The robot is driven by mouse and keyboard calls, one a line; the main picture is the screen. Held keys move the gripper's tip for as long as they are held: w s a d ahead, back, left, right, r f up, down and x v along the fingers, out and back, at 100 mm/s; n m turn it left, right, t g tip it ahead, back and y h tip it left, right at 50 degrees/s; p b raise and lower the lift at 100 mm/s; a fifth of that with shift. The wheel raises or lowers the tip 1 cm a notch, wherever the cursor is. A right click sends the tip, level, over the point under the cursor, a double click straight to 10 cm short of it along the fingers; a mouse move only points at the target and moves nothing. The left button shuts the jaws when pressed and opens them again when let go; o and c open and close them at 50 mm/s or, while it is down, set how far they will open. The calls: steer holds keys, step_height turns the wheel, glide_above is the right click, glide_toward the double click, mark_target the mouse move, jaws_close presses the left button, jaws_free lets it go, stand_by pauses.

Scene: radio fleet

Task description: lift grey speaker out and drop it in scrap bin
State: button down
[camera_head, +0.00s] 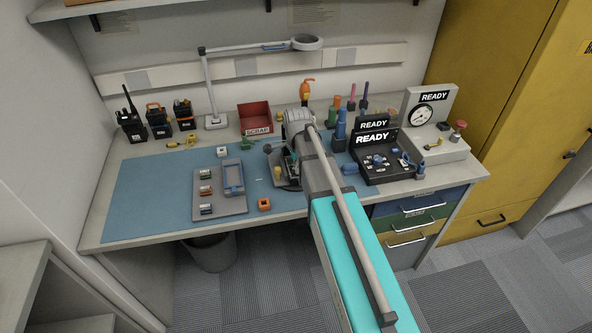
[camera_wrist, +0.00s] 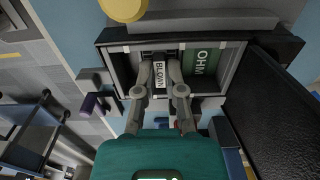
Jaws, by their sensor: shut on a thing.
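My gripper (camera_wrist: 160,72) reaches into an open dark case (camera_wrist: 112,38) in the wrist view. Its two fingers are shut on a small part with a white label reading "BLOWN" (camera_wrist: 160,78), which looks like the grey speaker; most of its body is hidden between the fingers. The part is still within the case walls. A green piece marked "OHM" (camera_wrist: 203,62) sits beside it on the right. In the head view my arm mostly covers the case and fingertips. The red scrap bin (camera_head: 255,113), labelled "SCRAP", stands at the back of the bench, left of my arm.
A black lid or panel (camera_wrist: 270,110) stands at the right in the wrist view. On the blue mat (camera_head: 130,205) are a grey tray (camera_head: 205,213) with small parts and an orange block (camera_head: 264,204). A lamp (camera_head: 208,85) rises left of the bin. Black "READY" fixtures (camera_head: 385,165) stand right.

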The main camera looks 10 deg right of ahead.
step_height(320, 180, up, 3)
steer(key=p, duration=0.2)
steer(key=shift+f+p, duration=0.2)
steer(key=shift+p, duration=0.15)
steer(key=s+r+p, duration=0.1)
steer(key=r+p, duration=0.1)
steer(key=s+r+p, duration=0.4)
steer(key=shift+r, duration=0.3)
steer(key=s+r+p, duration=0.3)
steer(key=s+p, duration=0.1)
steer(key=s, duration=0.5)
steer(key=shift+r, duration=0.4)
steer(key=shift+a, duration=0.1)
steer(key=shift+r, duration=0.1)
steer(key=shift+r+p, duration=1.9)
steer(key=shift+p, duration=0.25)
steer(key=shift+f, duration=0.1)
